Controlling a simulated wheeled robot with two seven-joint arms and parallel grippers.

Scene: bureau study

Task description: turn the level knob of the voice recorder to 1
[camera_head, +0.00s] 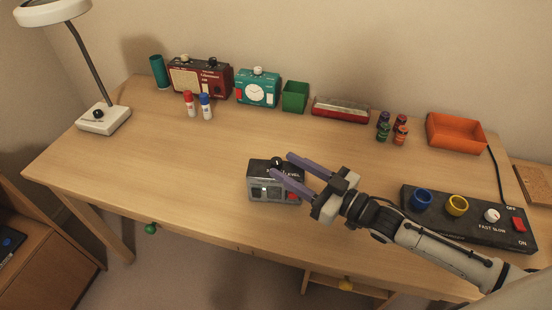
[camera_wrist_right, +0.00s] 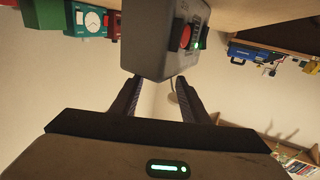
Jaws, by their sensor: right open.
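The voice recorder (camera_head: 262,188) is a small grey box with a dark top, marked LEVEL, near the front middle of the desk. Its black level knob (camera_head: 277,162) stands on the top, close to my right fingertips. My right gripper (camera_head: 281,165) is open, its two purple fingers reaching over the recorder from the right. In the right wrist view the open fingers (camera_wrist_right: 159,82) point toward the recorder's grey body (camera_wrist_right: 160,42), with its red button (camera_wrist_right: 184,37) and a lit green lamp. The knob's pointer is too small to read. My left gripper is out of view.
A black control panel (camera_head: 470,228) with cups and a red switch stands under and beside my right arm. Radio (camera_head: 201,79), teal clock (camera_head: 258,88), green bin (camera_head: 295,97) and orange tray (camera_head: 455,132) line the back. The desk's left middle (camera_head: 180,150) is clear.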

